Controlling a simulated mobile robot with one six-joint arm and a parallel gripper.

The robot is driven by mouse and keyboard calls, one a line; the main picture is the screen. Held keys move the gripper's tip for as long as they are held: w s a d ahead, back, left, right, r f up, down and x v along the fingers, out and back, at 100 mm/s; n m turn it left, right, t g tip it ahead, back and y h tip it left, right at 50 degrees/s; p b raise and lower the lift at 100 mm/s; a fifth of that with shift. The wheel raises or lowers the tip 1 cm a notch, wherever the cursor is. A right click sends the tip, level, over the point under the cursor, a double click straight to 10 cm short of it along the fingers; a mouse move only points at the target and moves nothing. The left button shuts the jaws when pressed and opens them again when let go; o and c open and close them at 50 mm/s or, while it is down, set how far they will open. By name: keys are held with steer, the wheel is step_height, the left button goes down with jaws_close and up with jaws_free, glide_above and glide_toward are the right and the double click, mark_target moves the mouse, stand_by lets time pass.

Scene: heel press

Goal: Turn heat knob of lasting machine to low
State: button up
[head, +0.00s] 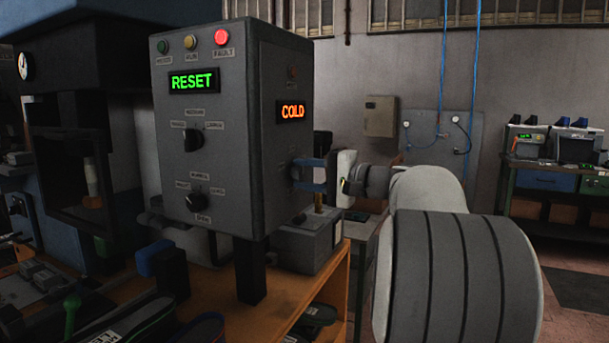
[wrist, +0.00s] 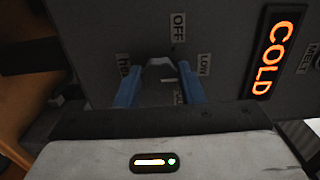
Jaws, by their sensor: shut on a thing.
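The heat knob (wrist: 160,72) sits on the side face of the grey control box (head: 205,130), ringed by labels. OFF (wrist: 178,27) is above it, LOW (wrist: 204,63) to its right, a partly covered label (wrist: 123,66) to its left, and another label shows below between the fingers. My gripper (wrist: 158,88) has its blue fingers shut on the knob's two sides. In the head view my gripper (head: 301,174) reaches the box's right side face, and its fingers hide the knob. I cannot tell which label the knob points at. An orange COLD display (head: 293,112) glows above.
The front face has a green RESET display (head: 194,81), a lit red FAULT lamp (head: 222,37) and two black knobs, upper (head: 192,140) and lower (head: 197,201). The box stands over a wooden bench (head: 290,290) with shoes on it. A workbench (head: 555,180) stands at the far right.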

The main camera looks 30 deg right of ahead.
steer(key=o, duration=1)
steer(key=shift+d, duration=0.1)
steer(key=v, duration=0.7)
steer(key=shift+s+d, duration=0.2)
steer(key=shift+s, duration=0.15)
steer(key=shift+f, duration=0.1)
